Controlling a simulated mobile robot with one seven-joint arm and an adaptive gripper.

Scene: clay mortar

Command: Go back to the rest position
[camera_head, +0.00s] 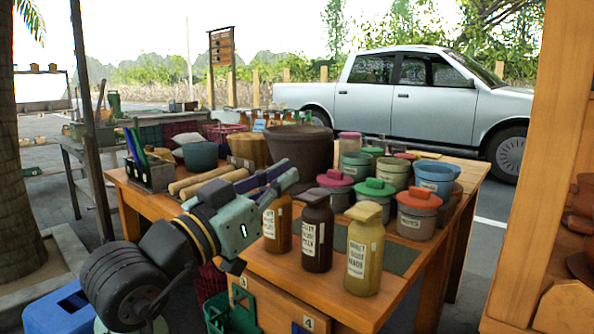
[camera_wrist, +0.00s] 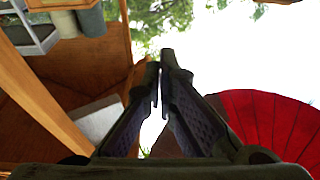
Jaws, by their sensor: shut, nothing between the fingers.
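My gripper (camera_head: 280,175) is raised at the end of my arm, over the left-middle of the wooden table (camera_head: 285,262) in the head view. It points up and to the right, and its fingers are closed together with nothing in them. In the wrist view the two fingers (camera_wrist: 162,75) meet at their tips against bright sky. The gripper overlaps the brown bottle's edge in the picture; I cannot tell the gap.
Several lidded pots (camera_head: 418,215) stand on the table's right side. A large dark pot (camera_head: 298,150) and wooden rolls (camera_head: 205,182) are behind my gripper. A green crate (camera_head: 230,312) is at the table's front. A wooden post (camera_head: 540,160) stands at the right. The wrist view shows a red canopy (camera_wrist: 275,120).

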